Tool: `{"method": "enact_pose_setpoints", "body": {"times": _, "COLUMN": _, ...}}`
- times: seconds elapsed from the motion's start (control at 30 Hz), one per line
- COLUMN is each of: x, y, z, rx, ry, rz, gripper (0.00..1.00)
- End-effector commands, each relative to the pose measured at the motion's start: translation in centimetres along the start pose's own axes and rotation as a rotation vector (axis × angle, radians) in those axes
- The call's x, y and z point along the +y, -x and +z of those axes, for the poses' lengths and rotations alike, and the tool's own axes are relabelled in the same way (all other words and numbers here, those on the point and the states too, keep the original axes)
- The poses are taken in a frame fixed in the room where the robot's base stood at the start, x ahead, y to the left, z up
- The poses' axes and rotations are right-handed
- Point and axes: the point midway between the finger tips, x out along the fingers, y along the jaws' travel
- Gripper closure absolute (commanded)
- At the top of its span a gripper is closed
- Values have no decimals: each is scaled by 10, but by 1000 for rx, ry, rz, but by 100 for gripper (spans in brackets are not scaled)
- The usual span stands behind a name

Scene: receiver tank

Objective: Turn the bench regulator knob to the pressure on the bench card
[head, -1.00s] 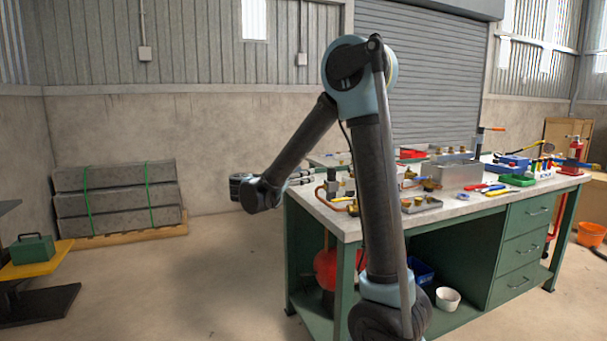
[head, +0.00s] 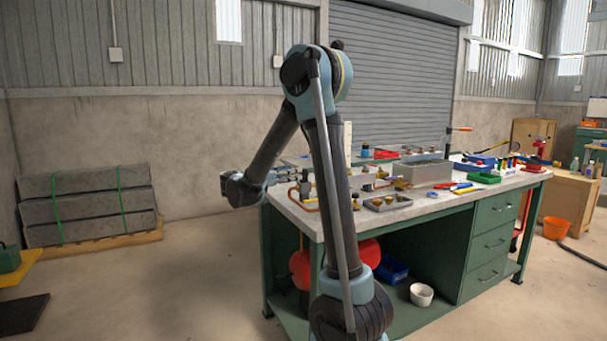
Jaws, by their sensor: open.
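The workbench (head: 407,212) has a pale top and a green frame. My gripper (head: 287,175) is at the bench's left end, above the top's left edge, and looks small and partly merged with the fittings behind it. It is open, with nothing visible in it. Small brass and grey fittings with an orange-brown pipe (head: 308,201) stand close to its right. I cannot pick out the regulator knob or its gauge among them. My arm hides part of the bench's left end. A white upright panel (head: 347,140) shows behind my arm; I cannot read any bench card.
A metal tray of brass parts (head: 388,203), a grey bin (head: 422,173) and a green tray (head: 484,178) stand on the bench. A red tank (head: 300,268) and a white pot (head: 421,295) are below. Strapped slabs (head: 88,205) stand left. Floor between is clear.

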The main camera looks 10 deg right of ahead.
Motion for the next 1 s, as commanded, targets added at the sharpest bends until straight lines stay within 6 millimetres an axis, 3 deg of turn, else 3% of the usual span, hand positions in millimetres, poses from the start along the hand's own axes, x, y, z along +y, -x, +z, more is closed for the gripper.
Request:
{"method": "enact_pose_setpoints", "body": {"times": 0.2, "x": 1, "y": -37, "z": 0, "rx": 0, "ry": 0, "rz": 4, "gripper": 47}}
{"method": "enact_pose_setpoints", "body": {"times": 0.4, "x": 0, "y": -61, "z": 0, "rx": 0, "ry": 0, "rz": 1, "gripper": 47}}
{"method": "enact_pose_setpoints", "body": {"times": 0.87, "x": 0, "y": -72, "z": 0, "rx": 0, "ry": 0, "rz": 0, "gripper": 47}}
{"method": "enact_pose_setpoints", "body": {"times": 1.0, "x": 0, "y": -71, "z": 0, "rx": 0, "ry": 0, "rz": 0, "gripper": 75}}
